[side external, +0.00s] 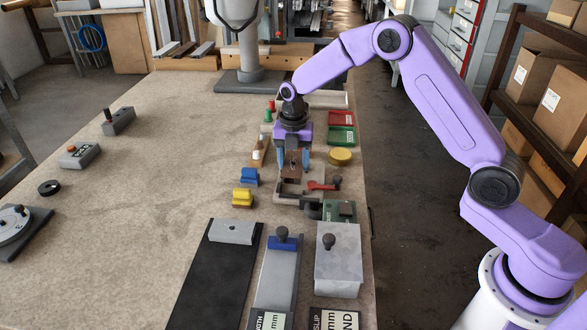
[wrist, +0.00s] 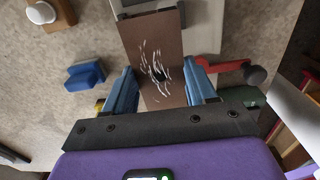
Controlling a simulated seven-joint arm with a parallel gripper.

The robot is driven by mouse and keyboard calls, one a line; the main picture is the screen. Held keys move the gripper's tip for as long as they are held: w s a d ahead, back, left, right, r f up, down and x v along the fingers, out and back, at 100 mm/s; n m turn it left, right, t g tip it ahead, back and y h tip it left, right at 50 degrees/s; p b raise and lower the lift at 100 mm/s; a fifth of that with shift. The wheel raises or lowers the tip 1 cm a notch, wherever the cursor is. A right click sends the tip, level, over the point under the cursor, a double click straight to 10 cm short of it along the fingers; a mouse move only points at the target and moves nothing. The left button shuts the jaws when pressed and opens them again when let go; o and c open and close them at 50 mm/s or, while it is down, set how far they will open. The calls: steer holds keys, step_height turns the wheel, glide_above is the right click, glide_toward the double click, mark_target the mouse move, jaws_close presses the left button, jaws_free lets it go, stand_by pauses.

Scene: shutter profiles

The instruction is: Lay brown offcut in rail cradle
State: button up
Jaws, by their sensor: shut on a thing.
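The brown offcut (wrist: 152,45) is a flat brown strip with white scratch marks and a dark spot. My gripper (wrist: 162,90) is shut on it, with one blue finger at each side edge. In the side view my gripper (side external: 293,160) points down over the right part of the bench, and the offcut (side external: 296,171) shows only small between the fingers. A pale grey fixture (side external: 288,194), probably the rail cradle, lies just below the gripper. It also shows in the wrist view (wrist: 206,28), partly covered by the offcut. I cannot tell whether they touch.
A red-handled tool (side external: 322,185) lies close to the right of the fixture. Blue (side external: 249,177) and yellow (side external: 242,197) blocks stand to its left. A green-topped block (side external: 340,210) and knobbed plates (side external: 338,262) are in front.

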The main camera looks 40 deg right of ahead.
mark_target(293, 169)
steer(key=shift+f, duration=1.5)
steer(key=shift+f, duration=0.15)
steer(key=o, duration=0.8)
